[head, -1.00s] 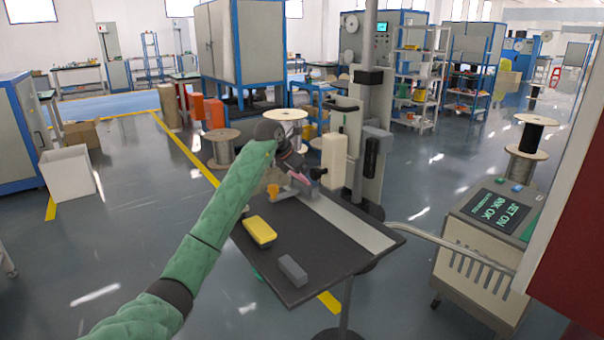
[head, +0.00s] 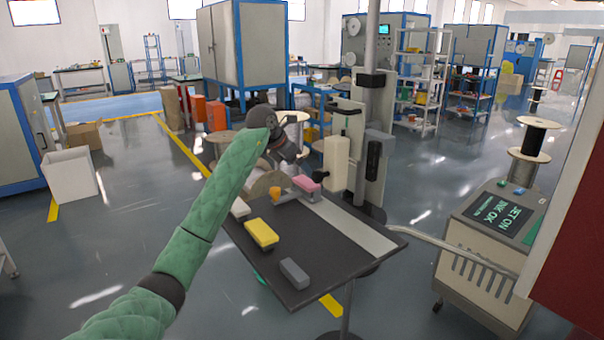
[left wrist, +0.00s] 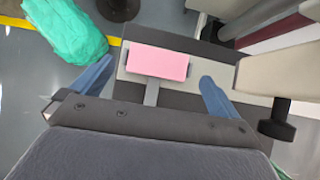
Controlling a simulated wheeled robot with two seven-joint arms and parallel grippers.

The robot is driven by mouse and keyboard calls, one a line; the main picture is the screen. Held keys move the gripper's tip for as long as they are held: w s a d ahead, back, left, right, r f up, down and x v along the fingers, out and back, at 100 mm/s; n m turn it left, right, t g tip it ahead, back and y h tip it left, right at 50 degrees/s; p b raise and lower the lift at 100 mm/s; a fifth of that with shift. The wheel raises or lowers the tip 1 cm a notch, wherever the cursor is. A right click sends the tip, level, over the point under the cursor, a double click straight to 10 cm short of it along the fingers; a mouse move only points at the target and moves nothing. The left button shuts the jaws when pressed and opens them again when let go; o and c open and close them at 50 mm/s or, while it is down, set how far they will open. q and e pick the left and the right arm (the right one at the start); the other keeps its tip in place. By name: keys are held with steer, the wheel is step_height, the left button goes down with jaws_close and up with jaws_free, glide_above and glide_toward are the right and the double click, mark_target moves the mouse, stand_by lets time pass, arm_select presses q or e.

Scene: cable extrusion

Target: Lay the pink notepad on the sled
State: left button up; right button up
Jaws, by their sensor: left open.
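The pink notepad (head: 307,184) lies flat at the far end of the dark table (head: 330,262), on a low grey support that I take to be the sled (head: 298,193). In the left wrist view the pink notepad (left wrist: 158,62) sits over a light grey plate, with a narrow grey bar (left wrist: 152,92) below it in the picture. My left gripper (head: 297,163) is just above and behind the notepad. Its blue fingers (left wrist: 153,82) are spread wide, one on each side of the notepad and apart from it. My right gripper is not in view.
A cream box-shaped head (head: 336,162) on a post stands close right of the notepad. The table's front right is bare.

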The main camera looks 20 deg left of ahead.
arm_select(q)
steer(key=v, duration=0.7)
steer(key=shift+r, duration=0.15)
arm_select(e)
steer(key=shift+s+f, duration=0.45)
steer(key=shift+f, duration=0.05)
arm_select(q)
steer(key=shift+s, duration=0.1)
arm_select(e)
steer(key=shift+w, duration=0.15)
